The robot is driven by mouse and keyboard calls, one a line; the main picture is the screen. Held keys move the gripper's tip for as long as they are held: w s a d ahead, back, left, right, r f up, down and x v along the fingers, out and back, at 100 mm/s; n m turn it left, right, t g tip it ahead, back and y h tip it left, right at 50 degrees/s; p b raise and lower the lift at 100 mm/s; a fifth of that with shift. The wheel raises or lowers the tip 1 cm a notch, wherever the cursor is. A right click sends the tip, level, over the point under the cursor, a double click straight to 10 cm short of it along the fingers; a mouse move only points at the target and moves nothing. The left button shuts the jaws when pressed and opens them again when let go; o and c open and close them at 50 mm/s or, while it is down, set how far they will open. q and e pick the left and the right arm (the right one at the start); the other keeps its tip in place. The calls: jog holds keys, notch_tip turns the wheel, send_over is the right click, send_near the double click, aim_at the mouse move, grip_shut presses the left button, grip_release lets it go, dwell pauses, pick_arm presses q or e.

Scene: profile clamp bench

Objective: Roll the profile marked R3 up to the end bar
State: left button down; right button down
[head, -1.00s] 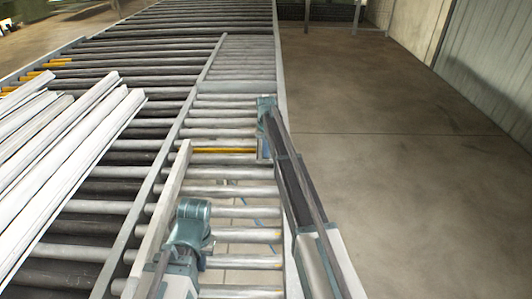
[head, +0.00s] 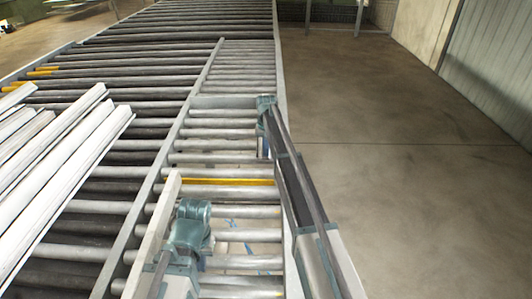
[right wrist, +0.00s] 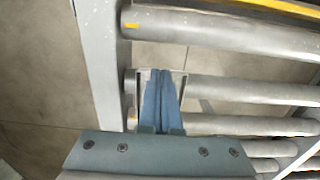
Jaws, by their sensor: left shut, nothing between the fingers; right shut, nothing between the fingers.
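Several long pale profiles (head: 65,150) lie side by side at the left over the dark rollers. No R3 mark can be read. A flat grey bar (head: 222,102) crosses the narrow roller lane beside my right wrist. I cannot tell whether it is the end bar. My right gripper (right wrist: 160,73) is shut and empty, its blue fingers pointing down at the rollers by the lane's right rail. In the head view my right arm hides most of it. My left gripper (head: 205,250) is shut and empty, low over the near part of the lane, its fingertips mostly hidden.
The wide dark roller bed (head: 150,75) stretches away beyond. The concrete floor (head: 400,150) on the right is clear.

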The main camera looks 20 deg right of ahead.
jog(key=shift+w+d+r, duration=0.15)
jog(key=shift+w+r, duration=0.1)
jog(key=shift+w, duration=0.15)
jog(key=s, duration=0.1)
jog(key=s+a, duration=0.1)
jog(key=s, duration=0.3)
jog(key=shift+a+r+p, duration=0.2)
jog(key=shift+r+p, duration=0.05)
jog(key=shift+p, duration=0.15)
notch_tip(320, 180, up, 10)
jog(key=p, duration=0.9)
jog(key=shift+w+f+p, duration=0.15)
jog(key=shift+f+p, duration=0.05)
jog(key=shift+p, duration=0.1)
jog(key=shift+f, duration=0.1)
